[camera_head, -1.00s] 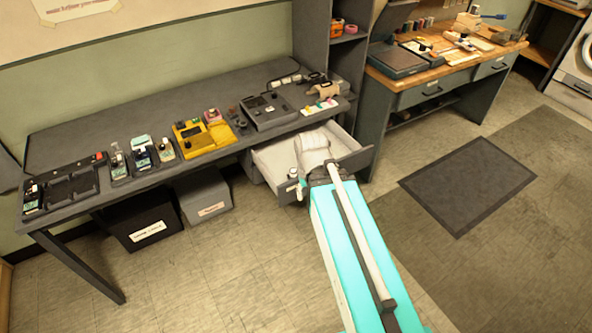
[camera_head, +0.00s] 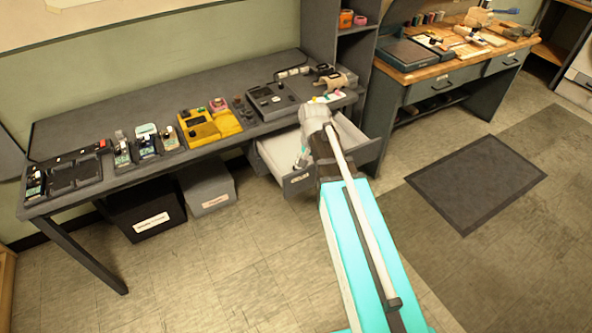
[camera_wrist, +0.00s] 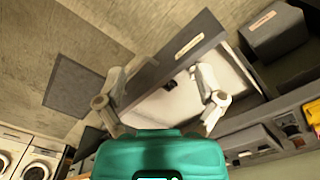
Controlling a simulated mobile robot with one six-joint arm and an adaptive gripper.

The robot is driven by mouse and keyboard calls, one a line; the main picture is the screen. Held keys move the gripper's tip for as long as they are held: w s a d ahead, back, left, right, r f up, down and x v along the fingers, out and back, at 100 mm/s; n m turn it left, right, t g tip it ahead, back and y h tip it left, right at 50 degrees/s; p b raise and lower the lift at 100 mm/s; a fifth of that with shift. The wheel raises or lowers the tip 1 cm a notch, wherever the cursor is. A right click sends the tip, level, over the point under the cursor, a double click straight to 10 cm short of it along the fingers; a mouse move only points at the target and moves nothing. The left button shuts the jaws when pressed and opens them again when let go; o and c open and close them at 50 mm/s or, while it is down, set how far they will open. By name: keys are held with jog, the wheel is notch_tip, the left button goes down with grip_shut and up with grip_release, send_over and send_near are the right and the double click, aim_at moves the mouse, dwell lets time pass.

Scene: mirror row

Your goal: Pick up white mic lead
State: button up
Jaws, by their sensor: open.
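A drawer (camera_head: 299,185) with a pale interior stands pulled out under the dark desk. It also shows in the wrist view (camera_wrist: 150,78), with its labelled front panel running diagonally between my fingers. My gripper (camera_wrist: 161,78) is open and empty over the drawer, one finger on each side of the picture. In the head view my gripper (camera_head: 303,158) is partly hidden by my wrist, over the drawer's left part. A small dark item (camera_wrist: 170,85) lies inside the drawer. I cannot make out a white lead clearly against the pale interior.
The desk (camera_head: 200,88) above the drawer carries several pedals, a yellow unit (camera_head: 210,125) and a grey device (camera_head: 272,101). Two bins (camera_head: 146,210) (camera_head: 207,188) stand below it. A workbench (camera_head: 420,90) is at right. The floor in front, with a dark mat (camera_head: 476,182), is clear.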

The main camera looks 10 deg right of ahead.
jog(key=w+f+m+b, duration=0.2)
jog(key=w+m, duration=0.2)
jog(key=w, duration=0.5)
jog(key=w+f+m+b, duration=0.2)
jog(key=w+m, duration=0.3)
jog(key=w, duration=0.4)
jog(key=shift+f, duration=0.65)
jog(key=shift+s+f+b, duration=0.1)
jog(key=shift+b, duration=0.25)
notch_tip(320, 180, down, 8)
jog(key=b, duration=0.8)
jog(key=shift+f, duration=0.25)
jog(key=f+b, duration=0.1)
jog(key=b, duration=0.1)
jog(key=f+b, duration=0.1)
jog(key=f, duration=0.1)
jog(key=shift+w+f+b, duration=0.15)
jog(key=shift+w+b, duration=0.2)
jog(key=shift+b, duration=0.05)
jog(key=shift+f+b, duration=0.9)
jog(key=shift+f, duration=0.05)
